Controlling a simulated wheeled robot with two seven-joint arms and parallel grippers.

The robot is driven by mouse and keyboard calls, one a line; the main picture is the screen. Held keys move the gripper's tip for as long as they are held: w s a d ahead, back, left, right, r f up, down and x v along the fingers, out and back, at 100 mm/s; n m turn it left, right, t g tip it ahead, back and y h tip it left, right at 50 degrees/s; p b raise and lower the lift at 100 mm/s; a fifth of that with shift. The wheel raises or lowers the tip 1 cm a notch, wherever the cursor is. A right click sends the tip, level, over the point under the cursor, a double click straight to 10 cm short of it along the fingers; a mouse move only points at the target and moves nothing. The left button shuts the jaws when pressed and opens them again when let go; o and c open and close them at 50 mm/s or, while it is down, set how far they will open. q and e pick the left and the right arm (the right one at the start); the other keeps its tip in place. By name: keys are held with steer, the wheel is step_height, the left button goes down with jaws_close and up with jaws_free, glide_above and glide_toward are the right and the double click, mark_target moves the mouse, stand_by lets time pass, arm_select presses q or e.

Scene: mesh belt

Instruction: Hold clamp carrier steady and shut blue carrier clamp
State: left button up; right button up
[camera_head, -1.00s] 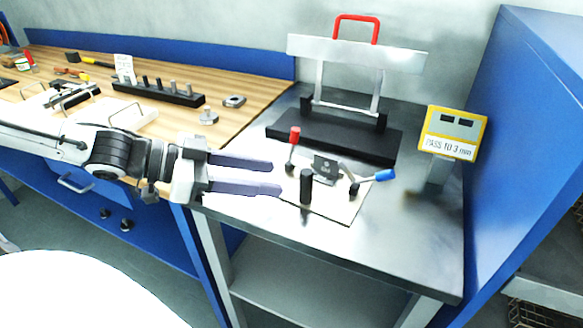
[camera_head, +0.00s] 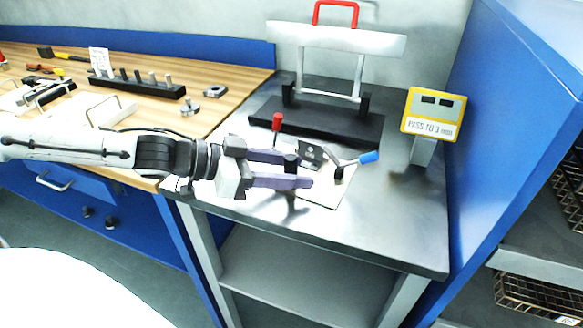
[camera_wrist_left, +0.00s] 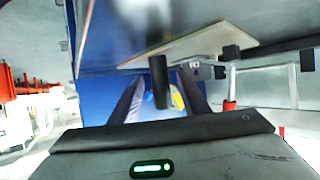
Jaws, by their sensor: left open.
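The clamp carrier is a pale flat plate (camera_head: 324,196) on the steel table. It has an upright black post (camera_head: 291,161), a small dark block (camera_head: 311,152) and two clamps. The blue clamp handle (camera_head: 369,157) leans out low to the right. The red clamp handle (camera_head: 278,121) stands upright at the back left. My left gripper (camera_head: 304,172) is open, with its fingers on either side of the post. The left wrist view shows the post (camera_wrist_left: 158,80) between the spread fingers; I cannot tell whether they touch it. My right gripper is not in view.
A black-based stand (camera_head: 320,122) with a red handle is behind the carrier. A yellow gauge sign (camera_head: 433,113) stands at the right, near a blue cabinet (camera_head: 520,90). A wooden bench (camera_head: 215,120) with tools is at the left. The steel table's front right is clear.

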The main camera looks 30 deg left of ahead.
arm_select(q)
steer(key=shift+w, duration=0.1)
stand_by(0.3)
steer(key=shift+c, duration=0.4)
stand_by(0.5)
jaws_close()
stand_by(0.9)
